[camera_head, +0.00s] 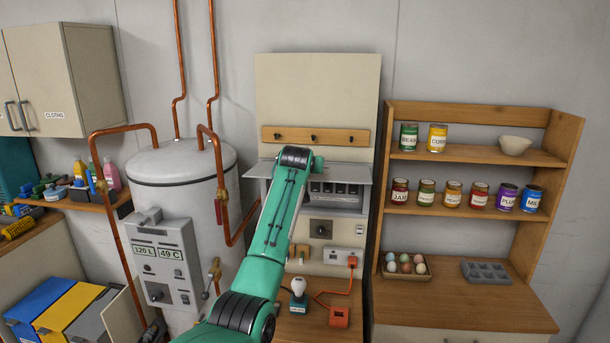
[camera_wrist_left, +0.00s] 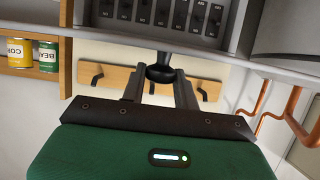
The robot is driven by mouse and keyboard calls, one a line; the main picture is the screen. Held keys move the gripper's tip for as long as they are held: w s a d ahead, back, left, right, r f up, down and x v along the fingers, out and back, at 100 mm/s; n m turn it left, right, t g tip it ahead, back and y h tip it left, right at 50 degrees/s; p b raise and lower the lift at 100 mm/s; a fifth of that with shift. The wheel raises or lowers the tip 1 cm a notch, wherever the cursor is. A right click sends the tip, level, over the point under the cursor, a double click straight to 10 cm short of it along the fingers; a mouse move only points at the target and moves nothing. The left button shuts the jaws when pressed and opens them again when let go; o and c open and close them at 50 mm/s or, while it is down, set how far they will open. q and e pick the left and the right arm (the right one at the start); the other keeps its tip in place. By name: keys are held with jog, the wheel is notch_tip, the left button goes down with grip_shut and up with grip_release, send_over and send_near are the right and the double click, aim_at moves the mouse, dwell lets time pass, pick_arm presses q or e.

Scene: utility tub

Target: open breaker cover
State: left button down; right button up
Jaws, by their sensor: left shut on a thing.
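The breaker box is on the back panel, with its row of dark breakers (camera_head: 340,190) exposed in the head view. The grey breaker cover (camera_head: 346,172) stands out above them like a raised, roughly level flap. My left arm reaches up to it, hiding its middle and my fingers in the head view. In the left wrist view, which looks upside down, my left gripper (camera_wrist_left: 160,82) is shut on a black knob (camera_wrist_left: 160,70) at the cover. The breakers also show at the top of that view (camera_wrist_left: 165,12). My right gripper is in neither view.
A wooden hook rail (camera_head: 315,136) is just above the cover. A water heater (camera_head: 182,180) with copper pipes stands close on the left. A wooden shelf unit (camera_head: 480,156) with cans and jars is on the right. A light bulb (camera_head: 298,287) stands on the counter below.

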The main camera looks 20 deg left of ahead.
pick_arm(q)
jog(key=shift+w+r, duration=0.1)
dwell(0.5)
jog(key=c, duration=1.1)
grip_release()
jog(key=shift+w, duration=0.1)
jog(key=shift+o, duration=0.2)
jog(key=shift+r, duration=0.1)
jog(key=b+v, duration=0.7)
jog(key=v, duration=0.6)
jog(key=shift+s+r, duration=0.25)
jog(key=shift+s, duration=0.05)
